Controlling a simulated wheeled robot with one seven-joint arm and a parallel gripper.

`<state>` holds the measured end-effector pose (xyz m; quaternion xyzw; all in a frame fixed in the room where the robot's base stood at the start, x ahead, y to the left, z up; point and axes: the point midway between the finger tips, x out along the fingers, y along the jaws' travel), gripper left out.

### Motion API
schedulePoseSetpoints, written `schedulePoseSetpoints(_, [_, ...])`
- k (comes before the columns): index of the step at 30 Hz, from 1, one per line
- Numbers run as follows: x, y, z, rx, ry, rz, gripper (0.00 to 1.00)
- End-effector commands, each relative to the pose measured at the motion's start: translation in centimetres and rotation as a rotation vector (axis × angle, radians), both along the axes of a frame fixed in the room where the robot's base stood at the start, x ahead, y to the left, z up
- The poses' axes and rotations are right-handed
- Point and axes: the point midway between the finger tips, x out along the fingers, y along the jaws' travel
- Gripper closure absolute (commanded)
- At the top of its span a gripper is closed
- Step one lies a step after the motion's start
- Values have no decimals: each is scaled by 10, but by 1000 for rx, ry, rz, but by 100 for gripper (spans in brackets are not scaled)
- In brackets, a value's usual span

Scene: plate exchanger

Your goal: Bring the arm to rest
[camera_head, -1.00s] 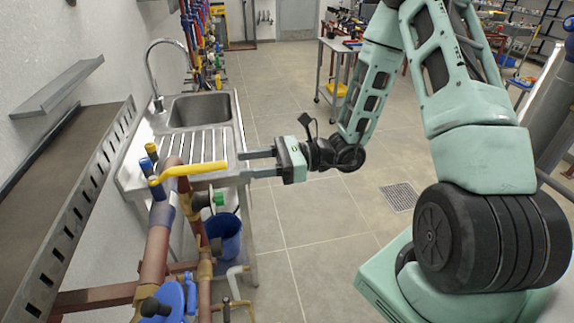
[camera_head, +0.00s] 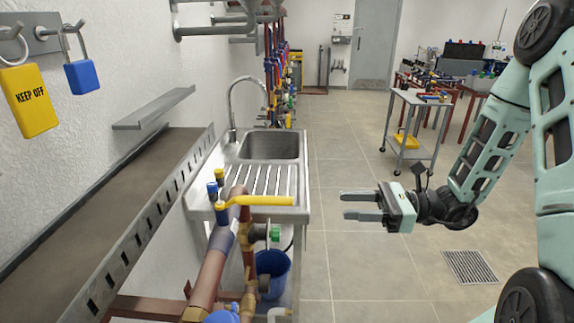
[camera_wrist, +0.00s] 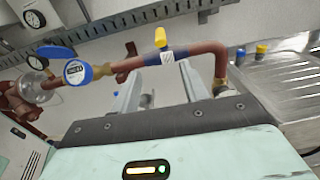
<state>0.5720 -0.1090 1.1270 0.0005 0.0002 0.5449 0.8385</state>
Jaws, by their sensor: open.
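My gripper (camera_head: 362,206) is open and empty in the head view. Its two fingers point left toward the pipework and the sink unit, with a clear gap between the fingertips and the yellow lever handle (camera_head: 256,201). The lever lies across the top of the brown pipe (camera_head: 213,262), pointing right. In the wrist view my fingers (camera_wrist: 155,86) stand apart, with the pipe and the yellow lever end (camera_wrist: 161,38) beyond them. Nothing is between the fingers.
A steel sink (camera_head: 268,147) stands behind the pipes, with a blue bucket (camera_head: 272,272) below. A yellow "KEEP OFF" padlock (camera_head: 29,100) and a blue padlock (camera_head: 82,76) hang at upper left. A trolley (camera_head: 417,98) stands at the back. Open tiled floor (camera_head: 345,260) lies around my gripper.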

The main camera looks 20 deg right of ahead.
Motion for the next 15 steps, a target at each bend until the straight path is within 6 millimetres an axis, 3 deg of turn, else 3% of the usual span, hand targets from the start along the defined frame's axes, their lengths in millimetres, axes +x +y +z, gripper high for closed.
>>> schedulePoseSetpoints(4, [-1, 3, 1, -7, -3, 14, 55])
schedulePoseSetpoints(8, [-19, 39, 5, -96, -43, 188, 55])
schedulePoseSetpoints(12, [-66, 96, 6, -296, -156, 549, 55])
schedulePoseSetpoints(15, [-105, 123, 2, -463, -283, 827, 55])
